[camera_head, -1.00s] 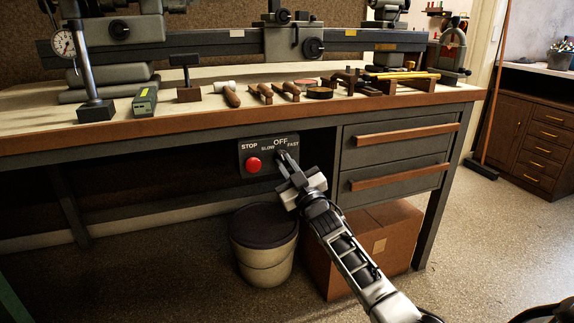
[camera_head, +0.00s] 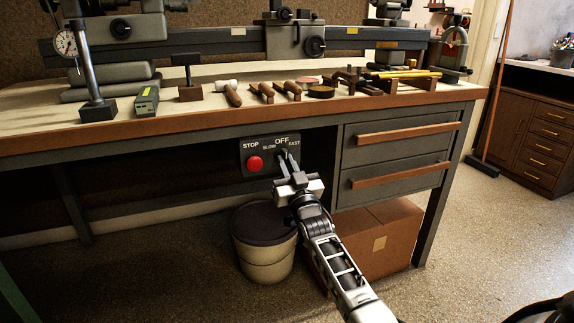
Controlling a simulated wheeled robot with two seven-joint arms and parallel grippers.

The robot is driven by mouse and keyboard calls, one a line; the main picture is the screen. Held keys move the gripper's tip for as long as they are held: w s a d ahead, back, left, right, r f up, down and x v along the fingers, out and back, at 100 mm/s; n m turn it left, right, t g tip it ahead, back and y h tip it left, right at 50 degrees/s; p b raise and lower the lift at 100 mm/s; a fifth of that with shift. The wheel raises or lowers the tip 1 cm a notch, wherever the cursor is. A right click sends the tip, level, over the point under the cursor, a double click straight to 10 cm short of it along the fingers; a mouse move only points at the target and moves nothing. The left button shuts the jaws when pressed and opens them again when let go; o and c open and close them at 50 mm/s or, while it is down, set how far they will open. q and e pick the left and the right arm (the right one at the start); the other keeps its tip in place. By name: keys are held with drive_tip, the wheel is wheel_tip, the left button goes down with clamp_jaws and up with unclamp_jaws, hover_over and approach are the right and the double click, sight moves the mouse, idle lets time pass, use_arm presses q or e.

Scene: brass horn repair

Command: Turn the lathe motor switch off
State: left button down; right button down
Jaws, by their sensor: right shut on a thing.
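The motor switch panel (camera_head: 262,166) hangs under the front edge of the bench. It is dark, with a red STOP button (camera_head: 255,163) at left and a selector marked SLOW, OFF and FAST at right. My right gripper (camera_head: 285,158) is at the selector, its fingers shut on the switch knob. The knob is mostly hidden behind the fingers, so I cannot tell which mark it points to. My left gripper is not in view.
The wooden bench top (camera_head: 60,127) overhangs the panel. Drawers (camera_head: 395,165) stand to the right. A lidded bucket (camera_head: 263,258) and a cardboard box (camera_head: 385,245) sit on the floor below. Tools and the lathe (camera_head: 220,45) are on the bench.

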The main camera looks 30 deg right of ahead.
drive_tip(key=shift+f, duration=0.1)
drive_tip(key=c, duration=1.4)
unclamp_jaws()
drive_tip(key=shift+c, duration=0.2)
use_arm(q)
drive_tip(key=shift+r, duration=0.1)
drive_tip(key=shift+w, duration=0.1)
